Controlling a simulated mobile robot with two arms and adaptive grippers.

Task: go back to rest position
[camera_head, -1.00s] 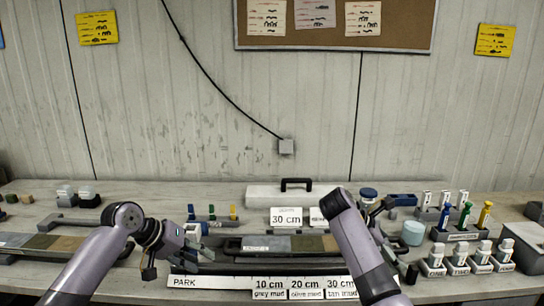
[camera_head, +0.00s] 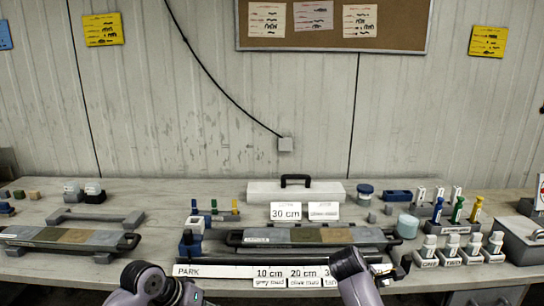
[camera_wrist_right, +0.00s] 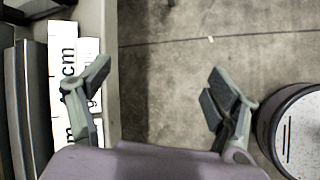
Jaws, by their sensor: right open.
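My right gripper (camera_wrist_right: 155,95) is open and empty in the right wrist view, its two fingers spread apart above the grey floor. In the head view my right arm comes in at the bottom, with dark gripper parts (camera_head: 399,270) by the table's front edge. My left arm also shows at the bottom, left of centre. Dark parts at its end (camera_head: 188,292) are cut off by the frame, so I cannot tell its jaw state. A core liner (camera_head: 318,236) with coloured sections lies in the middle of the table, and another (camera_head: 72,237) lies at the left.
The PARK strip with length labels (camera_head: 270,272) runs along the front edge. A white case (camera_head: 294,193) stands behind. Several white-tagged holders (camera_head: 462,250) and a grey box (camera_head: 523,240) stand at right. A round dark-rimmed object (camera_wrist_right: 292,130) is on the wrist view's right.

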